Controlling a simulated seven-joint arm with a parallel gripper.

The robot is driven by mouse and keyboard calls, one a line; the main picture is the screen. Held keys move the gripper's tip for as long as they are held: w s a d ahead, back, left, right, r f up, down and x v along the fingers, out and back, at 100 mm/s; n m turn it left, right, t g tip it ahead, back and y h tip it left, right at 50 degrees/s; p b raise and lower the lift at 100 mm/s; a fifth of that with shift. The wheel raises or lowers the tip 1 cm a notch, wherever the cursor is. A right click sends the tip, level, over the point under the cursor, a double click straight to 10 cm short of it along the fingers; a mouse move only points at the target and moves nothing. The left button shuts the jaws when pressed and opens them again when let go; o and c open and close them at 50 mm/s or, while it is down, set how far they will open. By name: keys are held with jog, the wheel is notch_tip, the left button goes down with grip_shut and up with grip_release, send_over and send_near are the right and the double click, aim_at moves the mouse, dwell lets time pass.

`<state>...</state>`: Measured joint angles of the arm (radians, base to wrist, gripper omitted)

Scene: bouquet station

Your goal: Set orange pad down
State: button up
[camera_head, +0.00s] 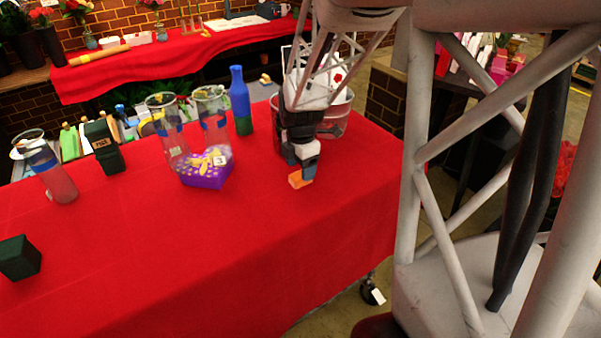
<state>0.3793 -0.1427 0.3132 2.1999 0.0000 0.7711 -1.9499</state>
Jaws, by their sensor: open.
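The orange pad (298,181) is a small orange block low at the end of my gripper, over the red tablecloth (260,250). It appears to rest on or very near the cloth; I cannot tell whether a gap is left beneath it. My gripper (306,172) is open, pointing down, with its tip right at the pad. The gripper's tip hides part of the pad's upper right side, and I cannot tell whether a finger touches it.
A clear tub (335,117) stands behind my gripper. To the left are a blue-green bottle (239,95), clear vases (213,115) and a purple heart-shaped box (206,180). Dark green blocks (18,258) lie further left. The front cloth is clear.

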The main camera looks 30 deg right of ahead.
aim_at(298, 177)
notch_tip(298, 177, up, 9)
dwell(0.4)
dwell(0.6)
jog(key=s+a+r+m+t, duration=0.1)
jog(key=s+a+r+m, duration=0.1)
jog(key=s+a+m, duration=0.7)
jog(key=s+a+r+m+t, duration=0.1)
jog(key=s+a+r+m, duration=0.2)
jog(key=s+a+m, duration=0.6)
jog(key=shift+s+a+r+t, duration=0.35)
jog(key=shift+s+a, duration=0.2)
jog(key=shift+s, duration=0.2)
dwell(0.6)
